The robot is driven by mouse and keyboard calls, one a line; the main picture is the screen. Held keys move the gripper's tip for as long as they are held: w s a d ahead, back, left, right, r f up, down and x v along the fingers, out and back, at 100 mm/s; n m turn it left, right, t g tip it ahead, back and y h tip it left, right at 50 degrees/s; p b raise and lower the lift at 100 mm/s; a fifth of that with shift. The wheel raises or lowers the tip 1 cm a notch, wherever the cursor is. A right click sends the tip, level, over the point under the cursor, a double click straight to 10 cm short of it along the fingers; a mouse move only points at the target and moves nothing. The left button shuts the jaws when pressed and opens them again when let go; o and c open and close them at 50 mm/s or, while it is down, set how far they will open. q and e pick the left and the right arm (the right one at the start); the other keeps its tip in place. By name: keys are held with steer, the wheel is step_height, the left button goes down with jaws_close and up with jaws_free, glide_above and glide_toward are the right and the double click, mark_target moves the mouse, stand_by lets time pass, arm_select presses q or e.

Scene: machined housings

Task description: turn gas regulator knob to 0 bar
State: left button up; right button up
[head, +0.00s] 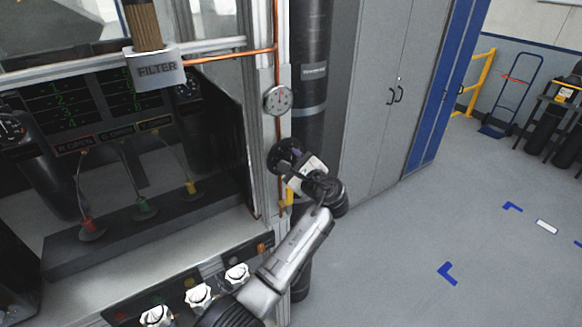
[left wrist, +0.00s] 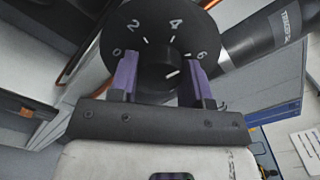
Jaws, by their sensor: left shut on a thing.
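The regulator's black round dial (head: 283,154) sits on the panel's right post. In the left wrist view the dial face (left wrist: 150,22) carries white numbers 0, 2, 4 and 6, with 0 at left and 6 at right. The black knob (left wrist: 155,72) stands in its middle, and a short white mark on it points right, toward the 6 side. My left gripper (head: 294,162) is at the dial; in the wrist view its two purple fingers (left wrist: 158,80) are shut on the knob, one on each side. My right gripper is not in view.
A round gauge (head: 277,99) with a red needle is above the dial, beside a copper pipe (head: 276,30). A dark vertical pipe (head: 311,60) stands just right of the post. White knobs (head: 198,296) line the lower panel. Open floor lies to the right.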

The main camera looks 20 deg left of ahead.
arm_select(q)
steer(key=n+b, duration=1)
steer(key=n, duration=0.3)
steer(key=shift+n, duration=0.4)
steer(key=n+b, duration=0.4)
steer(key=n, duration=0.2)
steer(key=shift+r, duration=0.1)
steer(key=n+b, duration=0.1)
steer(key=n, duration=0.2)
steer(key=shift+n+b, duration=0.3)
steer(key=shift+b, duration=0.05)
steer(key=shift+r+n+b, duration=0.15)
steer(key=shift+n+b, duration=0.35)
steer(key=shift+n, duration=0.9)
steer(key=o, duration=0.9)
